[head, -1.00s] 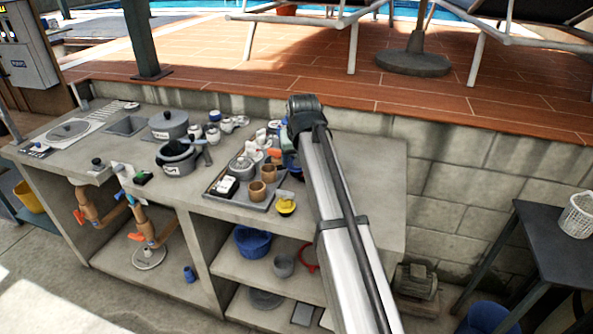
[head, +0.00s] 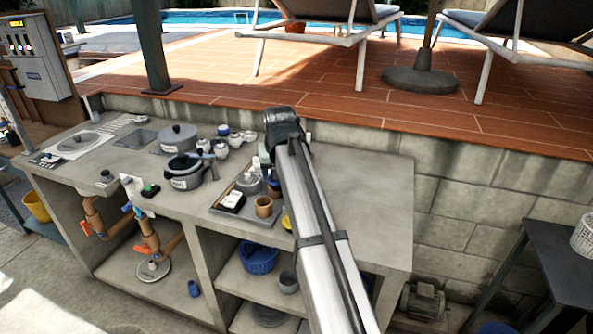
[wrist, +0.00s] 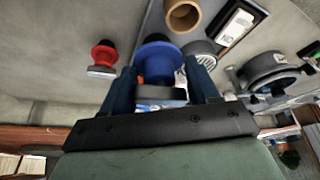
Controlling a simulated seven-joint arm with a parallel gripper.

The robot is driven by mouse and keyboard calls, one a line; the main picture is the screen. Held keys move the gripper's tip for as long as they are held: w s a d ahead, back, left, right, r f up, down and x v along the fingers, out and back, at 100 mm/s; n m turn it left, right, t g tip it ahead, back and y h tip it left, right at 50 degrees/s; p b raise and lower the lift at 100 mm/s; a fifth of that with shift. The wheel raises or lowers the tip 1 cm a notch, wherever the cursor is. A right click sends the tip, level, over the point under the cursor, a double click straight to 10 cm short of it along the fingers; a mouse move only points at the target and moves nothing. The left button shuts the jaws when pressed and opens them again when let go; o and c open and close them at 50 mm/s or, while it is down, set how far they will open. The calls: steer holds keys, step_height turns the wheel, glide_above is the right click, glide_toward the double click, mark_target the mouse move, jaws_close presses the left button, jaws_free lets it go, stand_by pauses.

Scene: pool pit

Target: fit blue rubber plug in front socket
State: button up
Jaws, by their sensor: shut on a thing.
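The blue rubber plug (wrist: 157,60) is between the two dark blue fingers of my gripper (wrist: 160,88) in the wrist view, with its wide round flange facing away from the palm. The fingers are shut on it. It appears held above the grey counter (wrist: 60,30). In the head view my arm hides the gripper and the plug. I cannot pick out the front socket for certain in either view.
A red plug (wrist: 102,57) stands on the counter beside the gripper. A tan cup (head: 264,207) and a black-and-white item (head: 232,201) sit on a grey tray (head: 222,208). Pots (head: 184,172) stand further left. The counter's right part (head: 370,190) is clear.

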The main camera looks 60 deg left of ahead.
steer(key=shift+s+a+n, duration=0.2)
steer(key=shift+s+a, duration=0.1)
steer(key=shift+s, duration=0.25)
steer(key=shift+s+a+n, duration=0.2)
steer(key=shift+s+a, duration=0.1)
steer(key=shift+s, duration=0.25)
steer(key=shift+s+a+n+g, duration=0.15)
steer(key=shift+s+n+g, duration=0.3)
steer(key=shift+n, duration=0.6)
steer(key=shift+s+a+n+g, duration=0.1)
steer(key=shift+s+n+g, duration=0.35)
steer(key=shift+n, duration=0.6)
steer(key=shift+f, duration=1.8)
steer(key=shift+f, duration=0.4)
steer(key=shift+f, duration=1.45)
steer(key=shift+f, duration=0.3)
